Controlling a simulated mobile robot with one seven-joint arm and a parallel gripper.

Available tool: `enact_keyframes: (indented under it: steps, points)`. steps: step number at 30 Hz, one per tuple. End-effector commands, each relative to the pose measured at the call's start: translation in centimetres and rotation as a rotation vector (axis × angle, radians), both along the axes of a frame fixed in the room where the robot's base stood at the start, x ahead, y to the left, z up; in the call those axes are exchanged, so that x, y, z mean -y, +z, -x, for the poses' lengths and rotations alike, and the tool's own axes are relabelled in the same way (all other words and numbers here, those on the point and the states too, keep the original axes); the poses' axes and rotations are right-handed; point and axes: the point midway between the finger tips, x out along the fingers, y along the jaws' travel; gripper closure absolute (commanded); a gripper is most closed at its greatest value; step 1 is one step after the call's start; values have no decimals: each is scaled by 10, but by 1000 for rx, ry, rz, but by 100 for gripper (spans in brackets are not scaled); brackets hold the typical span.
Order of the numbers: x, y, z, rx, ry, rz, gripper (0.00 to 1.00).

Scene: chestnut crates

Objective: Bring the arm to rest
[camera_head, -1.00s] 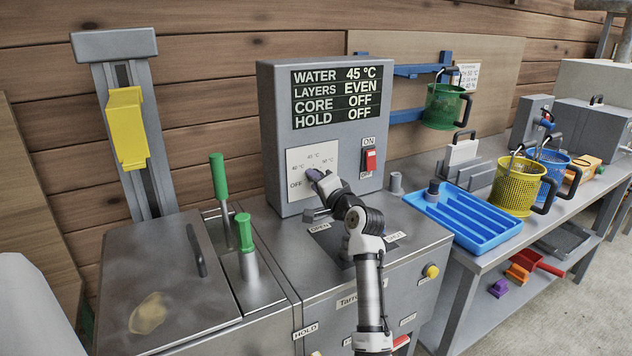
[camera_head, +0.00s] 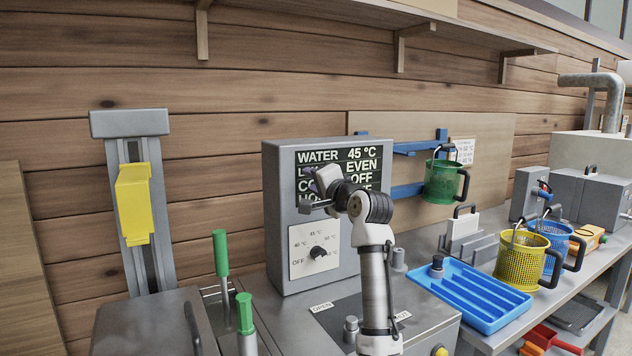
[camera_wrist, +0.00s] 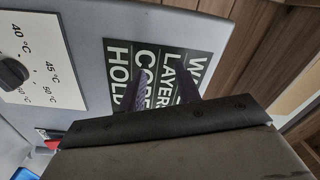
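My gripper (camera_head: 312,190) is raised in front of the grey control box (camera_head: 281,215), above its dial plate, and covers part of the dark display (camera_head: 365,160). In the wrist view, the two dark fingers of my gripper (camera_wrist: 161,88) stand apart with nothing between them, and the display lettering shows through the gap. The black dial knob (camera_head: 318,252) is clear of the fingers; it also shows at the left edge of the wrist view (camera_wrist: 12,73). The display reads water 45 °C and layers even; the lower lines are partly hidden.
Green-handled levers (camera_head: 221,254) stand at the left of the box. A yellow part (camera_head: 134,203) sits on a grey column. A blue tray (camera_head: 470,293), a yellow basket (camera_head: 521,262) and a blue basket (camera_head: 556,247) are on the right bench. A green basket (camera_head: 442,182) hangs behind.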

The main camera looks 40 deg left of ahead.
Motion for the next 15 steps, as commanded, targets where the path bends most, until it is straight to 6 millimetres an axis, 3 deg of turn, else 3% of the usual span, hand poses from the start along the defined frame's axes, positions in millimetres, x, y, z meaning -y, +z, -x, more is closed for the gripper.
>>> enact_keyframes:
  steps: [15]
  points:
    - [1,2,-6,-11,-8,17,65]
